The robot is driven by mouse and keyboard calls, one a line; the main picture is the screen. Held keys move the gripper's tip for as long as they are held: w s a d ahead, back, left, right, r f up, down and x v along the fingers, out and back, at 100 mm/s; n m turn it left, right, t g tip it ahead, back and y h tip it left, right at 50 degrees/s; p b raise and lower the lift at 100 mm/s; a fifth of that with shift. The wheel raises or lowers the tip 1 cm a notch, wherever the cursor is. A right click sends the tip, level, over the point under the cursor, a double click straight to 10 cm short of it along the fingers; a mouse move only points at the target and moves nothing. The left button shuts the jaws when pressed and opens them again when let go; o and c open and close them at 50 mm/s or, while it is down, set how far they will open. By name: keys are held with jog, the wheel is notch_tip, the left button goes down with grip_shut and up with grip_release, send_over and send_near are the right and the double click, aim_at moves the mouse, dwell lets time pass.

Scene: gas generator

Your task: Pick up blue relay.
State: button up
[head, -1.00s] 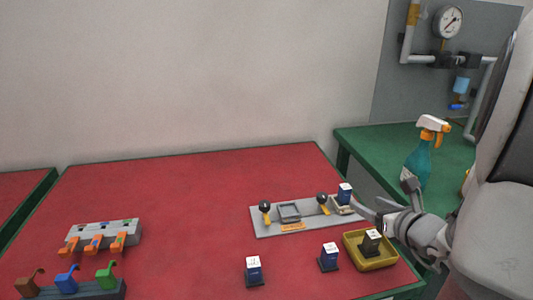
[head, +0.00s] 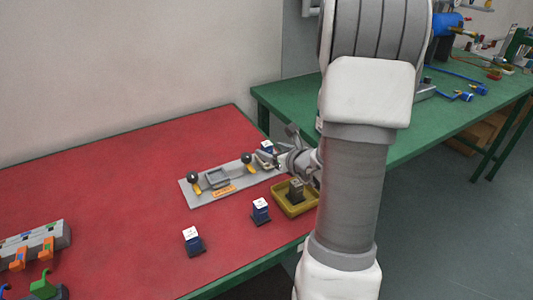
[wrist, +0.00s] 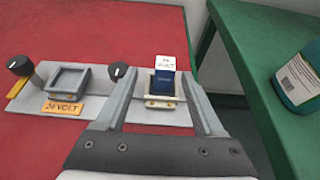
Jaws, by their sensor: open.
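A blue relay (head: 267,147) with a white labelled top stands upright in the right-hand socket of a grey panel (head: 200,198). In the wrist view the blue relay (wrist: 165,84) sits between the two fingers of my gripper (wrist: 158,76). My gripper is open, with a finger on either side of the relay. Red table or panel shows in the gaps, and I cannot tell whether either finger touches it. In the head view my gripper (head: 279,155) is at the panel's right end, partly hidden by my arm.
Two more blue relays, one left (head: 193,241) and one right (head: 260,211), stand on the red table (head: 120,200). A yellow tray (head: 287,208) holds a dark relay (head: 296,190). The panel has black-knobbed switches and an empty left socket (wrist: 70,80). A bottle (wrist: 300,80) stands on the green table (wrist: 245,50).

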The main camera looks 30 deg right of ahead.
aim_at(269, 149)
jog(key=x, duration=0.4)
jog(key=shift+s+d+f+b, duration=0.15)
jog(key=shift+d+f+b, duration=0.1)
jog(key=shift+d+b, duration=0.1)
jog(key=shift+w+f, duration=0.1)
jog(key=shift+w, duration=0.35)
grip_shut()
